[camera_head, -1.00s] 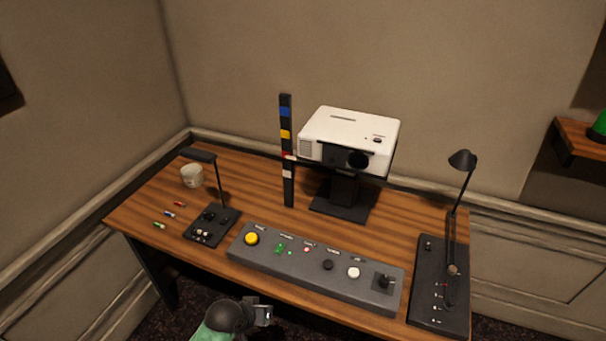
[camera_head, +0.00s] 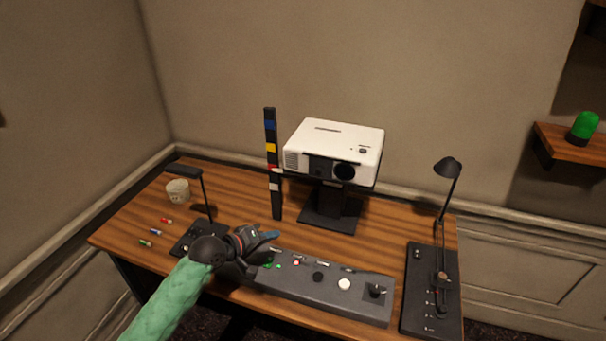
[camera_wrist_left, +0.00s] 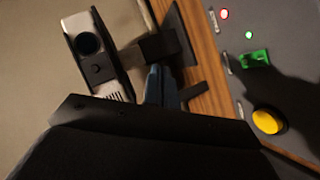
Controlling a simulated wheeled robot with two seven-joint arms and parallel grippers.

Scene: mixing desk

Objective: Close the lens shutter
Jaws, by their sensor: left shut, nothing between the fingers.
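A white projector (camera_head: 335,148) stands on a black stand at the back of the desk. Its round dark lens (camera_head: 345,172) faces forward, with a dark panel (camera_head: 319,168) beside it. In the left wrist view the lens (camera_wrist_left: 88,43) shows as a dark bluish disc, with a small black knob (camera_wrist_left: 97,68) next to it. My left gripper (camera_head: 271,236) is shut and empty, above the left end of the control panel, in front of and below the projector and apart from it. Its blue fingertips show in the left wrist view (camera_wrist_left: 161,82). My right gripper is out of view.
A grey control panel (camera_head: 330,297) runs along the desk's front; its yellow button (camera_wrist_left: 267,121) shows in the left wrist view. A black post (camera_head: 270,150) with coloured blocks stands left of the projector.

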